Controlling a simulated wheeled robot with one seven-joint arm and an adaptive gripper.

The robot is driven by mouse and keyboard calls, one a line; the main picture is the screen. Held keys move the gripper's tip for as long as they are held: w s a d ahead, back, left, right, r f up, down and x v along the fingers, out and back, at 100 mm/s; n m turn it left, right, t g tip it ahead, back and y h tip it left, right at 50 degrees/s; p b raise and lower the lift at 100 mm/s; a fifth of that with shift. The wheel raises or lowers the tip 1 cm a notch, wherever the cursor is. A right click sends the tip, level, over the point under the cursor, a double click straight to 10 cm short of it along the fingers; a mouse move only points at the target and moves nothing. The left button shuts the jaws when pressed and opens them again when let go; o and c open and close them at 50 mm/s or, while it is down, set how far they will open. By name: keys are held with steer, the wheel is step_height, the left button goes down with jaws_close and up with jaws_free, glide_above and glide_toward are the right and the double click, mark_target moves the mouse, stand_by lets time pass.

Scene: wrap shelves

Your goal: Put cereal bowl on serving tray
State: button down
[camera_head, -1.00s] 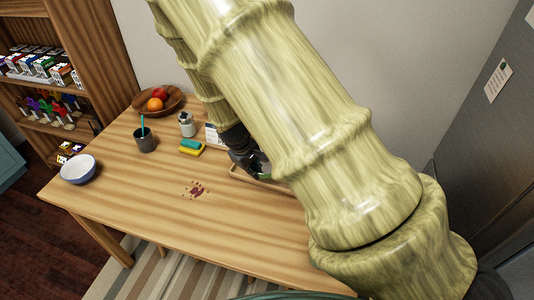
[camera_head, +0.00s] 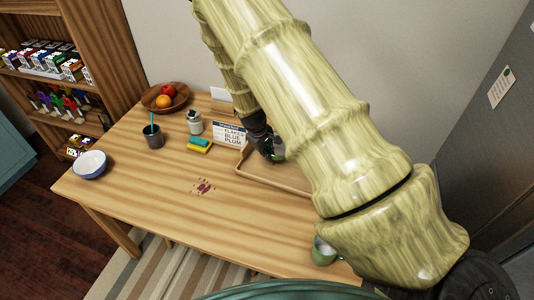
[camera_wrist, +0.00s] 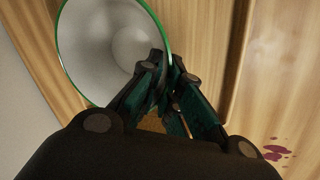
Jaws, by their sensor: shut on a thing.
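My gripper (camera_head: 266,150) is shut on the rim of a green-rimmed white bowl (camera_wrist: 105,45), its fingers (camera_wrist: 172,75) closed at the rim's lower right. In the head view only a sliver of green shows, as the arm hides the rest. The bowl's inside looks empty. The serving tray (camera_head: 262,183) is a wooden tray with a low rim, partly hidden behind my arm. My gripper is at its left back part; whether the bowl touches the tray I cannot tell. Another bowl (camera_head: 90,164), blue outside and white inside, stands at the table's left end.
A green mug (camera_head: 323,252) stands at the front, partly behind my arm. A lettered card (camera_head: 229,134), sponges (camera_head: 199,145), a jar (camera_head: 194,123), a dark cup (camera_head: 153,138) and a fruit bowl (camera_head: 152,103) stand towards the back. A dark red stain (camera_head: 203,187) marks the clear table middle.

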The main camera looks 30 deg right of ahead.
steer(key=shift+f, duration=0.8)
steer(key=c, duration=1.6)
jaws_free()
steer(key=shift+r, duration=0.1)
steer(key=shift+b+v, duration=1.65)
steer(key=shift+v, duration=4.25)
